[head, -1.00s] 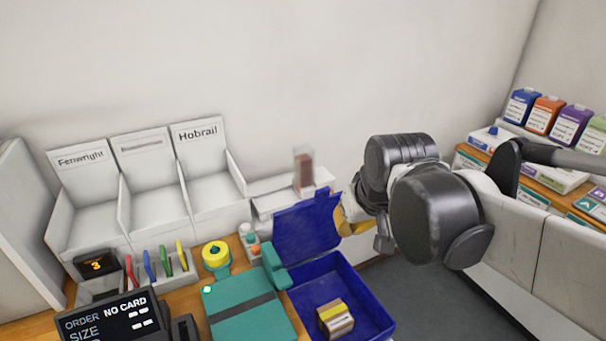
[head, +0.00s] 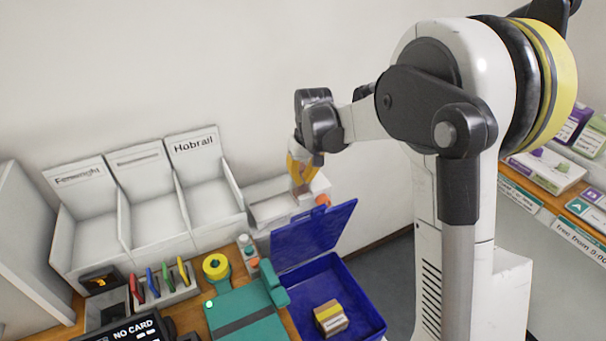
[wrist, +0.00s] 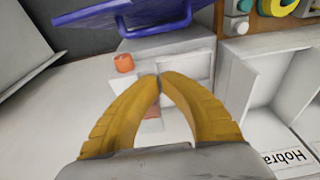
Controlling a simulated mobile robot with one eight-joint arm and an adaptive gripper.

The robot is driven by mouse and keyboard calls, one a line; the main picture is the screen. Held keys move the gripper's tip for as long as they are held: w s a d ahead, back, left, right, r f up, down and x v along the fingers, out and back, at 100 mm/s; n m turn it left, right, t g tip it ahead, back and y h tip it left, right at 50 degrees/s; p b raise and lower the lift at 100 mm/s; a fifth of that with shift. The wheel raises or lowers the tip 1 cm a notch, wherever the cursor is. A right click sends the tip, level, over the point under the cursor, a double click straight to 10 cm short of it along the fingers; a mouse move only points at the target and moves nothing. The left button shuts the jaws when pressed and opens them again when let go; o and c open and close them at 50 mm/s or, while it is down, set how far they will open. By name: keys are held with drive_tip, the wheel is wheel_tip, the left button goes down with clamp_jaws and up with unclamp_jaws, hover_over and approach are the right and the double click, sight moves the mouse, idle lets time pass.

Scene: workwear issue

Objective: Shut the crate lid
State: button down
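The blue crate (head: 372,308) stands at the lower middle of the head view, with a small tan and yellow box (head: 330,318) inside. Its blue lid (head: 315,232) stands raised and tilted at the crate's far side, so the crate is open. In the wrist view the lid (wrist: 135,14) crosses the top. My gripper (head: 301,188) is beyond the lid, above the white unit by the wall, apart from the lid. In the wrist view its yellow fingers (wrist: 158,78) meet at the tips, with nothing seen held between them.
White bins (head: 205,205) stand along the wall. An orange item (wrist: 124,62) sits by the white unit. A shelf of goods (head: 545,170) is at the right.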

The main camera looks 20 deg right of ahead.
wheel_tip(320, 180, down, 7)
drive_tip(key=s+b, duration=0.1)
drive_tip(key=s, duration=0.1)
drive_tip(key=shift+s+d, duration=0.2)
drive_tip(key=shift+d, duration=0.05)
drive_tip(key=shift+s+b, duration=0.15)
drive_tip(key=shift+b, duration=0.2)
